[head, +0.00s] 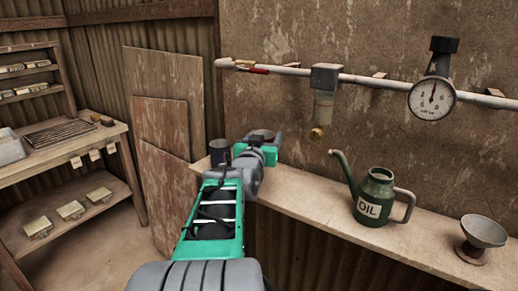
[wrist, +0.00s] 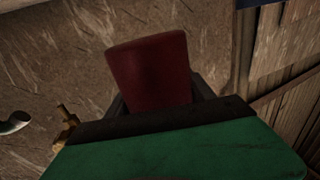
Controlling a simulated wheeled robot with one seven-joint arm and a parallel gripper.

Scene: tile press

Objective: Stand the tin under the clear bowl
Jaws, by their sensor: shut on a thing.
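My gripper (head: 262,142) is at the left end of the wall shelf, over or near its top. It is shut on a red, slightly tapered tin (wrist: 150,72), which fills the space between the fingers in the wrist view. In the head view the tin is mostly hidden by my gripper. The clear bowl (head: 324,106) hangs below a grey block on the wall pipe, to the right of my gripper and higher. A brass drain tap (head: 317,132) is at its bottom; the tap also shows in the wrist view (wrist: 68,124). The shelf directly below the bowl looks bare.
A dark blue can (head: 219,152) stands close left of my gripper. A green oil can (head: 374,198) stands right of the bowl, its spout rising towards it. A grey funnel (head: 484,232) is farther right. A gauge (head: 432,98) sits on the pipe.

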